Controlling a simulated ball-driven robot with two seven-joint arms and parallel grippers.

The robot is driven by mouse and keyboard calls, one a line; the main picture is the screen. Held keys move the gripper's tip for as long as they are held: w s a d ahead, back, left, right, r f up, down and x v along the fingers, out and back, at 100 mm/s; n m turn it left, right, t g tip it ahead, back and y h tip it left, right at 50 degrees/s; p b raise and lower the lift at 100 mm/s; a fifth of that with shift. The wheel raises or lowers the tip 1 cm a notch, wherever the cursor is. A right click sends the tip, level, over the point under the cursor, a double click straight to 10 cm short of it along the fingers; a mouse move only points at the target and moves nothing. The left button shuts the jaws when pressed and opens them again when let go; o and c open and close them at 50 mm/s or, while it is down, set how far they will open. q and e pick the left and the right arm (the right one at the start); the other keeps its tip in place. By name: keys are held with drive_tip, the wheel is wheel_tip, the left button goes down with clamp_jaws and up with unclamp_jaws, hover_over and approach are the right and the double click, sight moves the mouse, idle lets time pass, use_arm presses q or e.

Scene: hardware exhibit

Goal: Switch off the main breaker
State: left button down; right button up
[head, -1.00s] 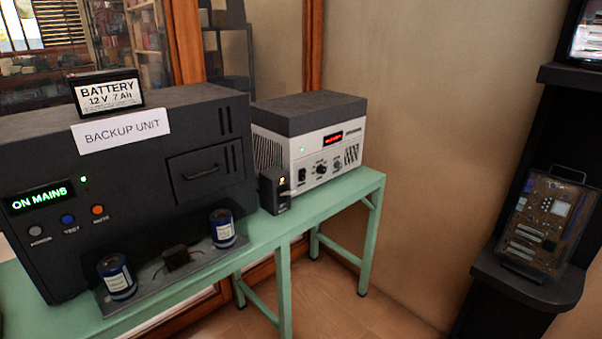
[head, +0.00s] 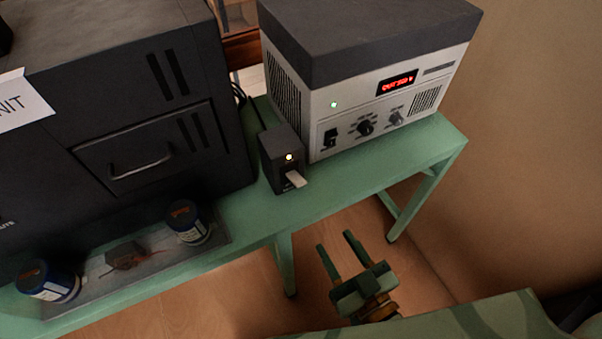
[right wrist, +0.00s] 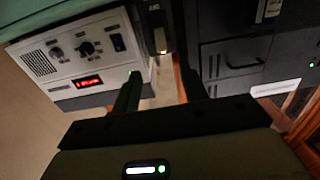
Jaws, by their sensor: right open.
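A small black box (head: 283,160), probably the main breaker, stands on the green bench between the dark backup unit (head: 120,110) and the white-fronted instrument (head: 375,100). Its amber light is lit, and a pale lever (head: 295,180) sticks out of its front. The lever also shows at the top of the right wrist view (right wrist: 160,40), which is upside down. My right gripper (head: 335,240) is open and empty, in front of the bench, below and right of the box and apart from it. My left gripper is out of view.
The instrument has a black rocker switch (head: 330,138), knobs and a lit red display (head: 397,83). Two blue cans (head: 187,223) stand on a tray (head: 215,238) at left. The green bench edge (head: 330,190) lies between my gripper and the box.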

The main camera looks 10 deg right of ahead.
sight(299, 181)
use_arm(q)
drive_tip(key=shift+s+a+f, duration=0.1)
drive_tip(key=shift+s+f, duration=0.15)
use_arm(e)
drive_tip(key=x, duration=0.5)
drive_tip(key=r+x, duration=0.1)
drive_tip(key=x, duration=1)
drive_tip(key=shift+w+r, duration=0.15)
drive_tip(key=shift+r, duration=0.2)
